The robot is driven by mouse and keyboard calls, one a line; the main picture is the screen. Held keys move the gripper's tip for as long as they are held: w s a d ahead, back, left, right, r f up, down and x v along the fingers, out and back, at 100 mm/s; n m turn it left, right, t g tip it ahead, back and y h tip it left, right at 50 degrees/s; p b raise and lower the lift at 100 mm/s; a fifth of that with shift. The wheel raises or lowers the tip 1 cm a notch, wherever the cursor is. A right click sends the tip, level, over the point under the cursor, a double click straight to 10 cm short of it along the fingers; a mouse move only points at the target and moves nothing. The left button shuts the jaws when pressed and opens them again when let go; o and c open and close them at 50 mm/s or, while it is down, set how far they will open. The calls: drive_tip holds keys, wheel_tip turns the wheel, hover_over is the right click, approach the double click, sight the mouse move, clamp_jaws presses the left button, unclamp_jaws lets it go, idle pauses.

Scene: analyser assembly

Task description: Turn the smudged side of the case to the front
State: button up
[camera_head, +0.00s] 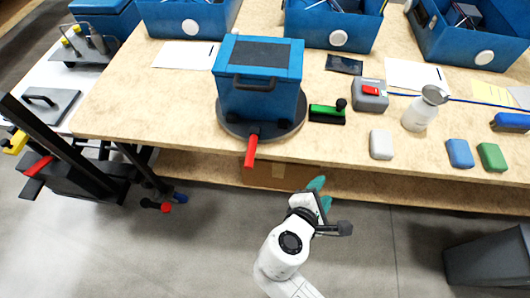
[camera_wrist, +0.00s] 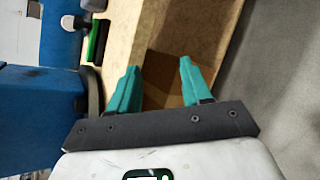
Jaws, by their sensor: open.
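The case (camera_head: 258,98) is a blue box with a dark top panel and a black handle on the side facing me. It stands upright on a dark round turntable (camera_head: 234,126) near the table's front edge. A red lever (camera_head: 251,151) sticks out from the turntable toward me. I cannot make out a smudge on the sides that show. My gripper (camera_head: 322,191) is below and right of the case, in front of the table edge. In the wrist view its teal fingers (camera_wrist: 158,88) are apart with nothing between them. The blue case (camera_wrist: 35,120) fills the left there.
A green block with a black knob (camera_head: 327,113) and a grey box with a red switch (camera_head: 370,94) lie right of the turntable. White, blue and green blocks line the front right. Blue bins (camera_head: 333,26) stand behind. A dark bin (camera_head: 488,262) stands on the floor at right.

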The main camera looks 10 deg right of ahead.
drive_tip(key=w+a+r+n+t+y, duration=0.1)
drive_tip(key=w+a+r+n+t, duration=0.1)
drive_tip(key=a+n+t, duration=0.6)
drive_tip(key=n+y, duration=0.2)
drive_tip(key=n, duration=0.3)
approach(251, 152)
drive_tip(key=x, duration=0.6)
drive_tip(key=f+x, duration=0.1)
drive_tip(key=x, duration=0.3)
clamp_jaws()
